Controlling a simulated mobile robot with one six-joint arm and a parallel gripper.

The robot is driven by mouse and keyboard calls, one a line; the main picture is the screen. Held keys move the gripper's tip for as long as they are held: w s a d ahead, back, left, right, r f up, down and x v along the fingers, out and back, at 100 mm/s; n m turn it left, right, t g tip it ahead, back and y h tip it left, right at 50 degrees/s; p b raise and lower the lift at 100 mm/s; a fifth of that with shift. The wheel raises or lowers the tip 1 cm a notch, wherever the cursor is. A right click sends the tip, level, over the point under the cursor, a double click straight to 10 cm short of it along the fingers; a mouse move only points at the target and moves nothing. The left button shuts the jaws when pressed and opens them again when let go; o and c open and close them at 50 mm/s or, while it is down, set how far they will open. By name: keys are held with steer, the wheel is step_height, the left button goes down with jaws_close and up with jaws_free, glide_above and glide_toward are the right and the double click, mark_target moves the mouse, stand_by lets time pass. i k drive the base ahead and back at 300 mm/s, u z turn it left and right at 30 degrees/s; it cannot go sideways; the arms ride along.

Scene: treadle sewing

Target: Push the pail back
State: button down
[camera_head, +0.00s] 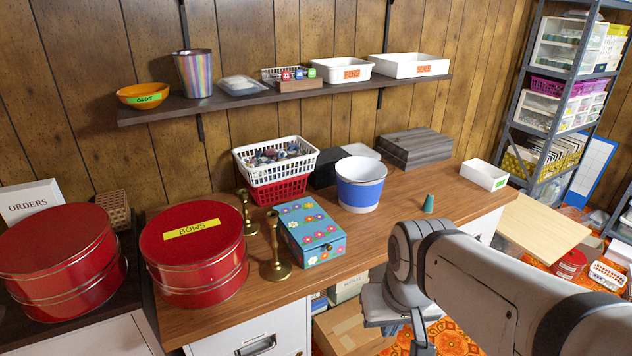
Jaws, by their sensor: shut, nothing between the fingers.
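A blue pail with a white rim and white lower band (360,186) stands upright on the wooden desk, right of centre. Its mouth faces up and it looks empty as far as I can see inside. My arm crosses the lower right of the head view and bends down in front of the desk's front edge. The end of my arm runs down towards the bottom of the view, and I cannot make out my gripper's fingers there. No part of my arm touches the pail.
Behind the pail are a white and red basket stack (275,170), a dark box (323,170) and grey boards (414,147). A flowered box (312,231) and brass candlesticks (275,262) stand in front, to its left. A small teal cone (428,204) stands to its right.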

mark_target(361, 198)
steer(key=u, duration=0.05)
steer(key=i, duration=1)
steer(key=u, duration=0.05)
